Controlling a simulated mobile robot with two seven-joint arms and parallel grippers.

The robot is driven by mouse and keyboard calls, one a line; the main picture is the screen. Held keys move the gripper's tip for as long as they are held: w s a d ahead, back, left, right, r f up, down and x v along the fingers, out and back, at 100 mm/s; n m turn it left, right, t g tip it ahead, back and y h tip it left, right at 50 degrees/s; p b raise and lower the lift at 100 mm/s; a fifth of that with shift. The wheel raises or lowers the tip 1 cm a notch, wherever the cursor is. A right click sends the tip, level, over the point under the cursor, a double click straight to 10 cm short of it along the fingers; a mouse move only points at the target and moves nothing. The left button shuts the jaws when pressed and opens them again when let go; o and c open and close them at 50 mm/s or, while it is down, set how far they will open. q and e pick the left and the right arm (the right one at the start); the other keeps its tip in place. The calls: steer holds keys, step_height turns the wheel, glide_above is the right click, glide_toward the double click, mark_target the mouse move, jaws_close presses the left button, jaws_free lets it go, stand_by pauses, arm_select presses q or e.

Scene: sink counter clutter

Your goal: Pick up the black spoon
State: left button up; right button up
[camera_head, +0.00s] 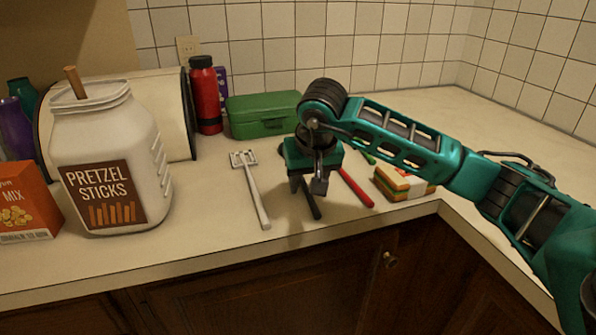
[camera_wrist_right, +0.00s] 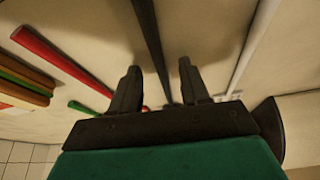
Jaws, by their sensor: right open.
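The black spoon (camera_head: 312,207) lies on the counter, its handle pointing to the front edge. My right gripper (camera_head: 307,186) is above it and hides its middle in the head view. In the right wrist view the dark handle (camera_wrist_right: 149,38) runs between the two fingers of my right gripper (camera_wrist_right: 159,68). The fingers are apart, with a gap on both sides of the handle. I cannot tell how far the fingertips are above the counter. My left gripper is not in view.
A white slotted utensil (camera_head: 256,198) lies left of the spoon. A red-handled utensil (camera_head: 356,187) and a sandwich (camera_head: 396,183) lie right. Behind are a green box (camera_head: 262,116) and a red bottle (camera_head: 205,97). A pretzel jar (camera_head: 103,150) stands left.

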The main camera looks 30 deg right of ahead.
steer(key=shift+f, duration=0.1)
jaws_close()
stand_by(0.4)
